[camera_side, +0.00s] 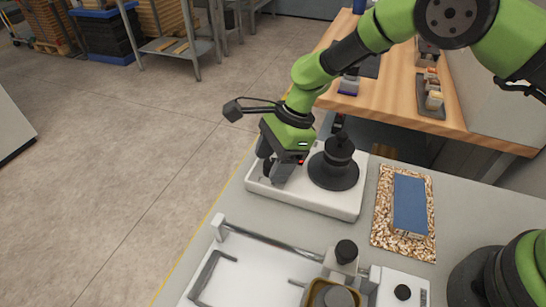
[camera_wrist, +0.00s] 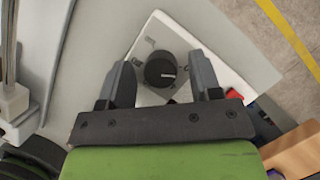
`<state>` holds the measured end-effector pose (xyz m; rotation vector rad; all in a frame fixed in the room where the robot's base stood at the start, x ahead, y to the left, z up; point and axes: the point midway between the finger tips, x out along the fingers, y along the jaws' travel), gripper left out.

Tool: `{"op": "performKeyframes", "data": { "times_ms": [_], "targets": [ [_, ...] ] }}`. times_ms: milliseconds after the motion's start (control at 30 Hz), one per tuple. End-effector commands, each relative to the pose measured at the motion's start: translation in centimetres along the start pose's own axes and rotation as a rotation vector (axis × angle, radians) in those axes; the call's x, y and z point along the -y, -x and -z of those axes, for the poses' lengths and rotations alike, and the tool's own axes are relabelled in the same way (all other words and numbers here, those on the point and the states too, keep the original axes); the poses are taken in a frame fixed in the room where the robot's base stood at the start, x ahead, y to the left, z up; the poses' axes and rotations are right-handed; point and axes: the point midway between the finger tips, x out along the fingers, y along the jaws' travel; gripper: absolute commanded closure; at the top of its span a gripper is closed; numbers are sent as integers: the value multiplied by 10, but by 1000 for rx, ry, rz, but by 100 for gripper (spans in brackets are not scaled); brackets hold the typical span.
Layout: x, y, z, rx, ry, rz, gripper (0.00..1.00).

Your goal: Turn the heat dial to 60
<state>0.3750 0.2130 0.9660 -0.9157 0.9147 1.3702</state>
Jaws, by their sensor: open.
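A dark round knob (camera_wrist: 160,70) with a small light marking, too small to read, is in the wrist view. It sits on a pale plate (camera_wrist: 228,68), between my two gripper fingers. I cannot tell for sure that it is the heat dial. My gripper (camera_wrist: 160,62) is open, with a finger on each side of the knob and no clear contact. In the side view my gripper (camera_side: 277,172) points down over the left part of a white flat unit (camera_side: 325,203). My wrist hides the spot below it.
A dark cone-shaped piece (camera_side: 335,170) stands on the white unit, close right of my gripper. A patterned mat (camera_side: 388,230) with a blue slab (camera_side: 410,203) lies to the right. A roller coater with a metal rod (camera_side: 270,242) and black knobs (camera_side: 403,292) is in front.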

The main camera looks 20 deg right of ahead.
Motion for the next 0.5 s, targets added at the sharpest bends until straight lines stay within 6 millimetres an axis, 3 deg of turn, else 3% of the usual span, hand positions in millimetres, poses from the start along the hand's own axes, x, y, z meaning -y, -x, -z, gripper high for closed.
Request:
{"op": "performKeyframes", "data": {
  "times_ms": [133, 333, 367, 500],
  "targets": [
    [0, 0, 0, 0, 0, 0, 42],
    [0, 0, 0, 0, 0, 0, 85],
    [0, 0, 0, 0, 0, 0, 89],
    [0, 0, 0, 0, -3, 1, 89]
  ]
}}
